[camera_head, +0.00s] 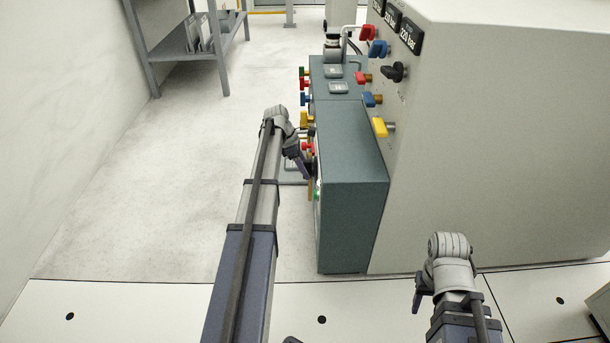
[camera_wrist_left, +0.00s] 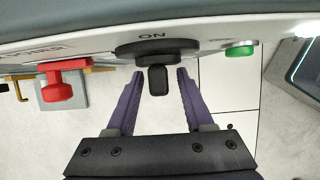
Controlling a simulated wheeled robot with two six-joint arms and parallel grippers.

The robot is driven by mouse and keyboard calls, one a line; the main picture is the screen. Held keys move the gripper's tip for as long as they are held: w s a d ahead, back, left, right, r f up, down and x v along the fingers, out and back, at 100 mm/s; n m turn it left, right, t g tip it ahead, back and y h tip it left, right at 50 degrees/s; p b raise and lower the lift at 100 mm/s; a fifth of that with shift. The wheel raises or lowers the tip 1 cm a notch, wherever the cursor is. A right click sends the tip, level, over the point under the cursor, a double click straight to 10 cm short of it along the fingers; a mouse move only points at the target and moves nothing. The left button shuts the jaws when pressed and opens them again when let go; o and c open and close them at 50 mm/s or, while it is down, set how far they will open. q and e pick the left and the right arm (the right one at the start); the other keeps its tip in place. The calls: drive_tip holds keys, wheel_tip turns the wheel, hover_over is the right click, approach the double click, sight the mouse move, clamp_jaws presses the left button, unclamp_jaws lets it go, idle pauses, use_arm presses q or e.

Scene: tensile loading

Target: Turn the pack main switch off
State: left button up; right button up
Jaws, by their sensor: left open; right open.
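A black rotary switch (camera_wrist_left: 157,50) with a round base and a stubby handle sits on the pale panel, beside an "ON" marking, in the left wrist view. I take it to be the pack main switch. My left gripper (camera_wrist_left: 160,78) is open, its purple fingers one on each side of the handle, with visible gaps. In the head view my left gripper (camera_head: 303,166) is at the left face of the green-grey cabinet (camera_head: 348,185), where the switch cannot be made out. My right gripper (camera_head: 419,297) is open and empty at the lower right, away from the cabinet.
A red knob (camera_wrist_left: 64,88) and a green button (camera_wrist_left: 239,50) flank the switch. Coloured handles, including a yellow one (camera_head: 381,128), stick out from the large beige cabinet (camera_head: 500,130). A grey shelf (camera_head: 184,42) stands at the back left. The floor left of my arm is clear.

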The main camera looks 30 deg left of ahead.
use_arm(q)
drive_tip(key=shift+f, duration=0.1)
clamp_jaws()
idle(0.4)
